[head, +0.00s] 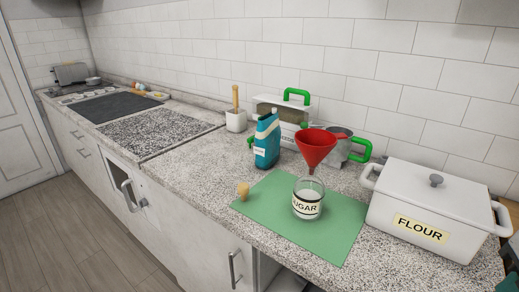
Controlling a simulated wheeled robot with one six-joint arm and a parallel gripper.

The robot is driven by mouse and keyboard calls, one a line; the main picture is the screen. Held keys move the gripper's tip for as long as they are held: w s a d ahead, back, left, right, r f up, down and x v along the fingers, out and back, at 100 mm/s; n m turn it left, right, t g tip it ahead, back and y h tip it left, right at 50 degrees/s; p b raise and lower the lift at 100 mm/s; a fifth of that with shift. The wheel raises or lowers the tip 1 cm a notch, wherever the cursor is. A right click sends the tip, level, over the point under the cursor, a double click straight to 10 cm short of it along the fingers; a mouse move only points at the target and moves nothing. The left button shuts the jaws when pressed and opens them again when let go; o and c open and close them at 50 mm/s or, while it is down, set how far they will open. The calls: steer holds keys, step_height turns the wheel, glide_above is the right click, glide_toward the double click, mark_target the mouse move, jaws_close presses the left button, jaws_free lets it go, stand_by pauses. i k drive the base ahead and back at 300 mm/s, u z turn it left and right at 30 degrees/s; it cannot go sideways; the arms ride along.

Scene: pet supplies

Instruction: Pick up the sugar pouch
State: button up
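A blue pouch (266,142) with a white band and a pale label stands upright on the speckled counter, behind the green mat (262,222). It is probably the sugar pouch, but its label is too small to read. A glass jar (306,203) marked SUGAR stands on the mat with white contents. A red funnel (315,145) shows just above and behind the jar's mouth; I cannot tell whether its tip is inside. A small cork-coloured stopper (243,191) is on the mat's left part. My gripper is not in view.
A white FLOUR bin (425,205) stands at the right. Behind the pouch are a white box with a green handle (296,96) and a metal vessel (342,143). A white crock (236,121) stands left of the pouch. Counter in front of the crock is clear.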

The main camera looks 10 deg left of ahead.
mark_target(267, 138)
steer(key=k, duration=0.3)
steer(key=u, duration=2.2)
steer(key=i, duration=4.1)
steer(key=z, duration=5.15)
steer(key=i, duration=0.4)
steer(key=u, duration=0.05)
